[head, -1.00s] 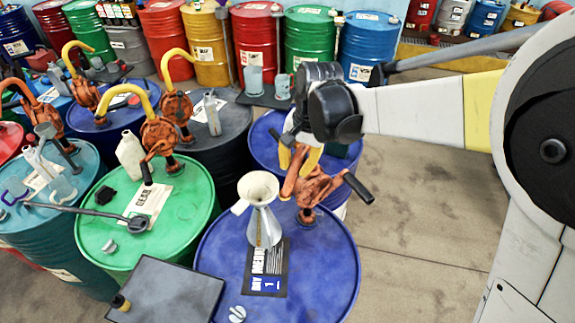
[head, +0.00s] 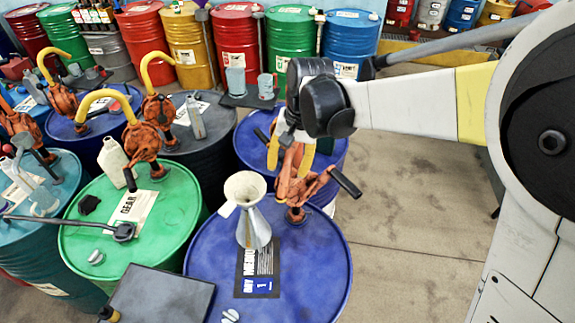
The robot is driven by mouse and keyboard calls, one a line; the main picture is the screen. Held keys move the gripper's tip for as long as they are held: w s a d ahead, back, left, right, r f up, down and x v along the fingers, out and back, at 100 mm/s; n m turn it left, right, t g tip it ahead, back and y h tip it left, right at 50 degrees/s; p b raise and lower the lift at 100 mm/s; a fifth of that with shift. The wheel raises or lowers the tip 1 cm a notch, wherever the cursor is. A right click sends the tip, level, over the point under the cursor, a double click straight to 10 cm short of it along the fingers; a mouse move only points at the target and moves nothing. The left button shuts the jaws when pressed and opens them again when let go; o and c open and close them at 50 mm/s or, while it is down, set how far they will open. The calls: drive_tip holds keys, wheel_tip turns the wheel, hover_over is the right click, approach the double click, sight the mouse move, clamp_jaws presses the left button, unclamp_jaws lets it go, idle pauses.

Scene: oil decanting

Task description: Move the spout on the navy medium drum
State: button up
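The navy medium drum (head: 315,283) stands at the lower middle, with a "MEDIUM" label on its blue lid. An orange rusty hand pump (head: 302,190) with a black handle (head: 345,182) rises from its far side. My gripper (head: 289,152) is over the pump's top. Two yellow pieces, apparently its fingers, hang apart on either side of an orange pump part. I cannot tell whether they touch it or which yellow part is spout. The drum's curved spout is not clearly visible, probably hidden by my gripper.
A metal funnel (head: 252,215) stands upright on the navy lid, left of the pump. Green (head: 170,220) and teal (head: 25,235) drums stand left, with other pumps and yellow spouts. A blue drum (head: 245,145) is behind. The floor (head: 420,210) is clear to the right.

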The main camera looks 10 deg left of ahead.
drive_tip(key=shift+r, duration=0.1)
wheel_tip(320, 180, up, 12)
drive_tip(key=d, duration=0.2)
idle(0.3)
drive_tip(key=shift+f, duration=0.2)
drive_tip(key=s+d+f+t+b, duration=0.2)
drive_tip(key=s+d+f+b, duration=0.3)
drive_tip(key=d+f+b, duration=0.2)
drive_tip(key=s+d+f+t+h+b, duration=0.1)
drive_tip(key=s+d+f+t+b, duration=0.1)
drive_tip(key=s+d+f+b, duration=0.3)
drive_tip(key=s+d+f+t+b, duration=0.3)
drive_tip(key=s+d+f+b, duration=0.2)
drive_tip(key=d+f+b, duration=0.6)
wheel_tip(320, 180, down, 8)
drive_tip(key=b, duration=0.4)
drive_tip(key=shift+f+n+h, duration=0.2)
drive_tip(key=shift+n+h, duration=0.1)
drive_tip(key=shift+h, duration=0.1)
